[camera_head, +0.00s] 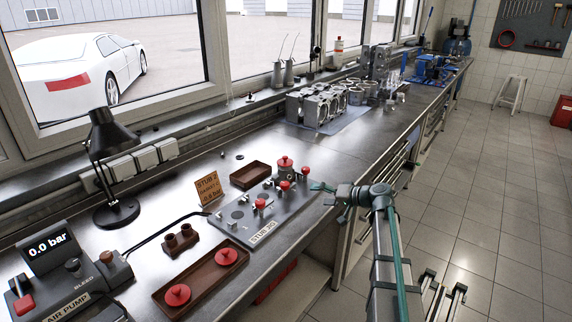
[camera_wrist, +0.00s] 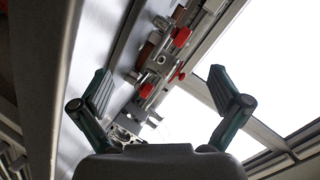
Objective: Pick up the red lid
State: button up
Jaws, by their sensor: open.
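Two red round lids with knobs lie in a brown tray (camera_head: 160,300) at the front of the bench: a nearer one (camera_head: 178,294) and a farther one (camera_head: 226,257). A similar red piece (camera_head: 285,163) stands at the back of the grey stub jig (camera_head: 240,222), so I cannot tell which is the red lid meant. My gripper (camera_head: 320,187) is open and empty above the bench's front edge, right of the jig and well apart from the tray. In the wrist view its fingers (camera_wrist: 160,88) are spread wide, with red-topped jig parts (camera_wrist: 181,37) beyond them.
Several red-knobbed pieces (camera_head: 261,204) stick up from the jig. An empty-looking brown tray (camera_head: 250,174), a sign (camera_head: 208,188), a two-post brown block (camera_head: 180,240), a black lamp (camera_head: 108,130) and an air pump (camera_head: 70,280) surround it. Bench space right of the back tray is clear.

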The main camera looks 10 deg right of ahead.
aim_at(286, 160)
jog(key=w+a+r+n, duration=0.1)
jog(key=w+a+n, duration=0.1)
jog(key=w, duration=0.3)
jog(key=w+a+r+n+t, duration=0.1)
jog(key=w+a+r+n, duration=0.1)
jog(key=w+n, duration=0.3)
jog(key=w+a+r+n+t+p, duration=0.1)
jog(key=w+a+n, duration=0.1)
jog(key=w, duration=0.4)
jog(key=shift+r+n, duration=0.2)
jog(key=shift+n, duration=0.7)
jog(key=p+x, duration=0.2)
jog(key=x, duration=0.2)
jog(key=shift+w+a+r+p, duration=0.15)
jog(key=shift+w+r+p, duration=0.1)
jog(key=shift+w+p, duration=0.15)
jog(key=shift+w+a+f, duration=0.1)
jog(key=shift+a+f, duration=0.05)
jog(key=c, duration=1)
